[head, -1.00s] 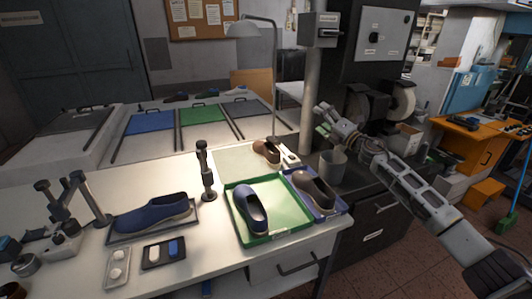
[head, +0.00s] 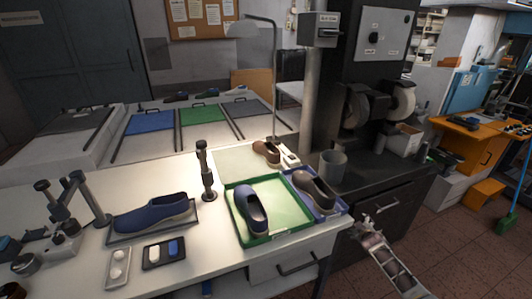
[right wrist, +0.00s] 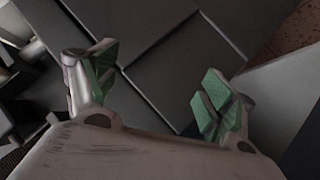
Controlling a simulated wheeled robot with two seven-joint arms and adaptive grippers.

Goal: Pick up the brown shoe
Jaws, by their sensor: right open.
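A dark brown shoe (head: 314,190) lies in a blue tray (head: 334,212) at the right end of the white table. A lighter tan-brown shoe (head: 267,152) stands farther back on a pale mat. My right gripper (head: 368,224) is to the right of and below the blue tray, off the table's edge in front of the dark cabinet. It is apart from both shoes. In the right wrist view its green-padded fingers (right wrist: 155,75) are spread with nothing between them. No shoe shows clearly in that view. My left gripper is out of view.
A green tray (head: 232,218) with a blue shoe (head: 250,207) adjoins the blue tray. A grey cup (head: 332,164) stands behind it on the dark bench. A black stand (head: 206,172) and another blue shoe (head: 152,213) are to the left.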

